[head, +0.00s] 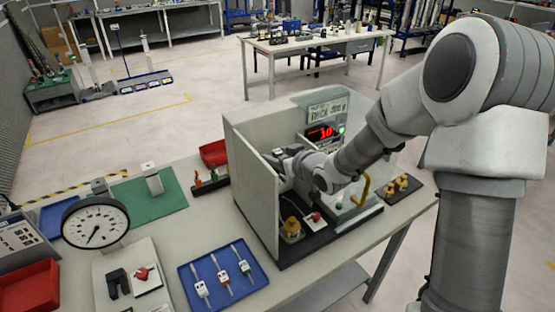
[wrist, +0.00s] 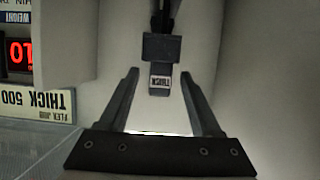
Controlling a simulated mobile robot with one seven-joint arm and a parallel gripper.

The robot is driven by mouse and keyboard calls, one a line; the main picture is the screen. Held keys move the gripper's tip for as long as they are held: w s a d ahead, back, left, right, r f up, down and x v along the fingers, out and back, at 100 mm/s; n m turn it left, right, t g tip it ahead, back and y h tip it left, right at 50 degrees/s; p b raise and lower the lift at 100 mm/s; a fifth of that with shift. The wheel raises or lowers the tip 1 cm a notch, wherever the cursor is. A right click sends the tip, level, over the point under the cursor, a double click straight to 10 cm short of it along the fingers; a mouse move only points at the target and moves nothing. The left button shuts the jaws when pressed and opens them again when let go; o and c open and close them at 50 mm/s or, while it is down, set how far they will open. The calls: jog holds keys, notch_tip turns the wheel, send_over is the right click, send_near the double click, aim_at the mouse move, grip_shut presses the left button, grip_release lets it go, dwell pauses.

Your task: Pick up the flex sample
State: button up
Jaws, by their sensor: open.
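In the wrist view, a grey piece with a small label reading "THICK" (wrist: 160,82), apparently the flex sample, hangs below a dark block (wrist: 161,47) inside the walled box. My gripper (wrist: 160,75) is open, with one finger on each side of the piece and a visible gap on both sides. In the head view, my gripper (head: 283,163) is inside the pale box (head: 250,185), partly behind its wall. The hanging piece cannot be made out there.
The box walls stand close around my gripper. A red display (head: 320,132) reads 10. A yellow handle (head: 361,190) and a red button (head: 315,216) are near my arm. A blue tray (head: 190,270) with three labelled pieces and a dial gauge (head: 95,222) sit left.

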jog(key=shift+w, duration=0.1)
grip_shut()
dwell(0.3)
notch_tip(320, 180, up, 10)
jog(key=shift+p, duration=0.9)
